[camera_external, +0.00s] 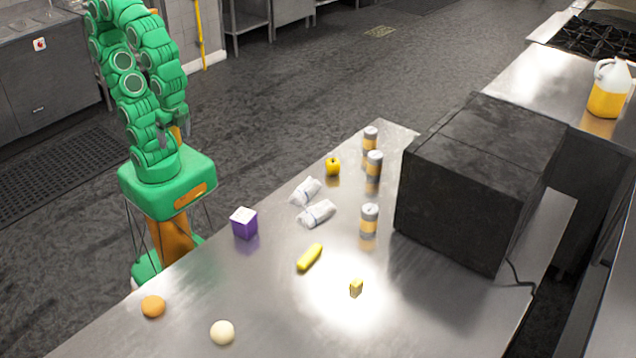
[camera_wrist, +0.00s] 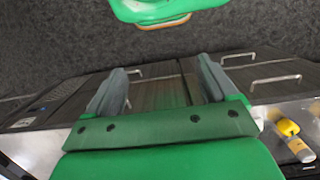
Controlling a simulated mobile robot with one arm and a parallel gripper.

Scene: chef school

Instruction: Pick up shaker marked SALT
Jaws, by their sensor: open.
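Three upright cylinders with grey and orange-brown bands stand on the steel table: a far one (camera_external: 370,139), a middle one (camera_external: 374,163) and a nearer one (camera_external: 369,218). Two white items, a back one (camera_external: 305,191) and a front one (camera_external: 317,213), lie left of them. I cannot read SALT on any of these, so I cannot tell which is the salt shaker.
The table (camera_external: 270,285) also holds a yellow apple (camera_external: 333,167), purple box (camera_external: 244,223), yellow banana-like item (camera_external: 310,257), small yellow block (camera_external: 356,287), orange ball-like item (camera_external: 153,306) and cream ball-like item (camera_external: 222,332). A large black box (camera_external: 480,180) stands right of the cylinders.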

